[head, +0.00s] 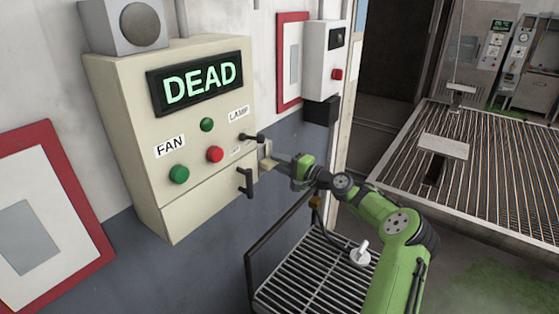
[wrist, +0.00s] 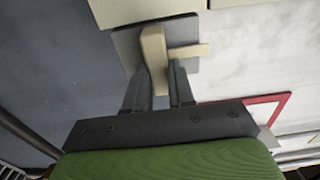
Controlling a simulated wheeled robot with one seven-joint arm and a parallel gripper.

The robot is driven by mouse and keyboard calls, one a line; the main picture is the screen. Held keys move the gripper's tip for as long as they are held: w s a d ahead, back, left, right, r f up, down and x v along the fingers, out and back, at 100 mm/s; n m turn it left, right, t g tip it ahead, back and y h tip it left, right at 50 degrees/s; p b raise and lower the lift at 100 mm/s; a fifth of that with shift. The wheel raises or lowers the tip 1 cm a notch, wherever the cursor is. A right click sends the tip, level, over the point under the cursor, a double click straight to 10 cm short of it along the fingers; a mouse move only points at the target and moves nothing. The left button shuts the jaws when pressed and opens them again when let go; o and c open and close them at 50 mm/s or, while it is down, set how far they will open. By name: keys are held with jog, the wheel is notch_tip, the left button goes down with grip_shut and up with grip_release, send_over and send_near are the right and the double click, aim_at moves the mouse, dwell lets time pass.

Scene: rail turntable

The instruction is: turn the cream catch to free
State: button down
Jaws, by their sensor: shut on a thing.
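The cream catch (wrist: 153,48) is a short lever on a grey plate (wrist: 124,42) in the wrist view, with a small cream bar (wrist: 192,51) sticking out to its right. My gripper (wrist: 165,80) is shut on the catch, its two dark fingers on either side of the lever's lower part. In the head view my gripper (head: 272,163) reaches the wall just right of the cream control box. The catch is small and partly hidden by the fingers there, so its exact angle is hard to tell.
The control box (head: 130,130) has a display (head: 195,85) reading DEAD, a red button, green buttons and dark handles on its right edge. A white box (head: 318,60) hangs farther right. A railing (head: 285,238) and grating lie below my arm; a large grated platform is at right.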

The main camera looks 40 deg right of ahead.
dwell(0.5)
jog(key=c, duration=1)
grip_release()
jog(key=shift+o, duration=0.2)
jog(key=b+v, duration=0.3)
jog(key=v, duration=1.3)
jog(key=shift+f, duration=0.1)
